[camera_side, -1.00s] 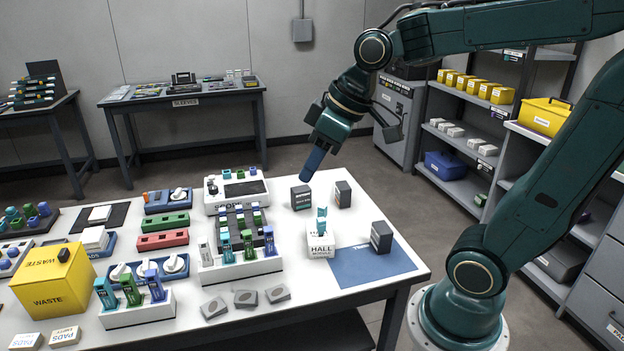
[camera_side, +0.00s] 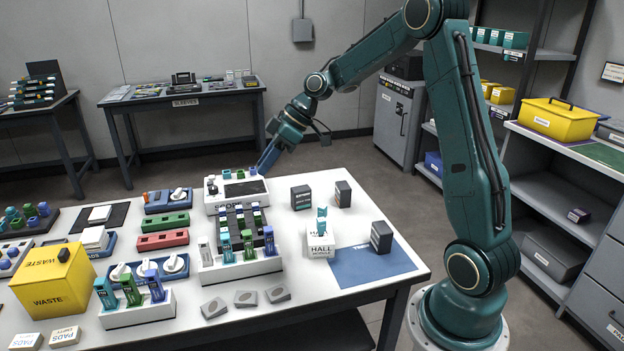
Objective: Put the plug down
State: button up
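My gripper (camera_side: 268,158) points down and to the left at the right end of the white splicer unit (camera_side: 230,204), at the back of the table. A dark blue piece is at its tip. I cannot tell whether this is a plug or the gripper's fingers, nor whether its end touches the unit or is behind it. Several small blue and green plugs stand upright on top of the unit. A white rack (camera_side: 262,265) in front holds several upright plugs, one of them blue (camera_side: 269,240). A teal plug (camera_side: 322,215) stands upright on the white hall module (camera_side: 320,243).
Dark boxes (camera_side: 301,197) stand to the right, around a blue mat (camera_side: 360,270). A second plug rack (camera_side: 138,312) and a yellow waste bin (camera_side: 55,285) are at the left. Grey pads (camera_side: 246,298) lie near the front edge. The table's back right has bare room.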

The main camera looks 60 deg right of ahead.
jog(key=w+d+f+n+t+y, duration=0.1)
jog(key=w+d+f+y, duration=0.15)
jog(key=d+f, duration=0.65)
jog(key=n+t+y, duration=0.1)
jog(key=t+y, duration=0.1)
jog(key=t, duration=0.1)
send_near(257, 213)
jog(key=shift+f+x, duration=0.15)
jog(key=shift+x, duration=1.15)
jog(key=shift+f+x, duration=0.2)
jog(key=shift+x, duration=1.05)
jog(key=shift+s, duration=0.1)
jog(key=shift+x, duration=2.5)
grip_shut()
